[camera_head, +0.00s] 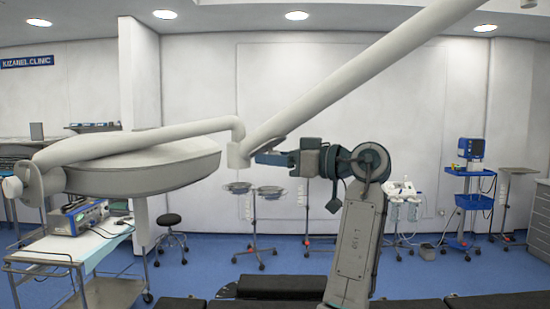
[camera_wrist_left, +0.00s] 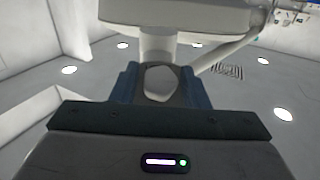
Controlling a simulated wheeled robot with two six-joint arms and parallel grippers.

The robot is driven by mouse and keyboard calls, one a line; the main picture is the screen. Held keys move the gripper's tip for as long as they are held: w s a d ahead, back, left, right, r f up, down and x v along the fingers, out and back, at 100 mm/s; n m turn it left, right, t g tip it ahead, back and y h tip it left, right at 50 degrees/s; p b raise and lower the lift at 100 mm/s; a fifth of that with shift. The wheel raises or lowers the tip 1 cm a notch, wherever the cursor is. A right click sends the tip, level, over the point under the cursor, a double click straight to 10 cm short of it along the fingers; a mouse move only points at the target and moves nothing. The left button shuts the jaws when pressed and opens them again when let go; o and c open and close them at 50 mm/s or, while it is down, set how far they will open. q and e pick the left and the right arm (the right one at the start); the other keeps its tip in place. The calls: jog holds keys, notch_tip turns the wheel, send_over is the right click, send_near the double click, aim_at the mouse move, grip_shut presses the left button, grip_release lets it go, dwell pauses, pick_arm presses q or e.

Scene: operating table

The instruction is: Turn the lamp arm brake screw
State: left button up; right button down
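The lamp arm joint (camera_head: 238,155) is a white vertical block where the long upper lamp arm (camera_head: 345,83) meets the lower arm (camera_head: 140,136). I cannot make out the brake screw separately in the head view. My left gripper (camera_head: 261,154) points left, level with this joint and close to its right side. In the left wrist view, my blue gripper fingers (camera_wrist_left: 160,84) stand apart. A rounded white part (camera_wrist_left: 158,85) of the lamp joint shows between them, with dark gaps at its sides. I cannot tell whether it is the screw. My right gripper is not in view.
The large round lamp head (camera_head: 145,172) hangs at the left, below the lower arm. A white trolley (camera_head: 40,250) with a blue device stands below it. Instrument stands (camera_head: 254,250) are behind. Black table pads (camera_head: 280,286) lie along the bottom edge.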

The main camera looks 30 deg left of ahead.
pick_arm(q)
jog(key=c, duration=0.7)
jog(key=g, duration=0.3)
jog(key=shift+n, duration=0.3)
jog(key=g+h, duration=0.1)
jog(key=g, duration=0.2)
jog(key=shift+n, duration=0.4)
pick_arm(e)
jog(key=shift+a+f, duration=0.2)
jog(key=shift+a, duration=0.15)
pick_arm(q)
jog(key=o, duration=1)
jog(key=shift+c, duration=0.2)
jog(key=shift+o, duration=0.2)
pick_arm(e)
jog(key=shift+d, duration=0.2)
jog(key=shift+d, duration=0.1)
pick_arm(q)
jog(key=shift+w+d, duration=0.1)
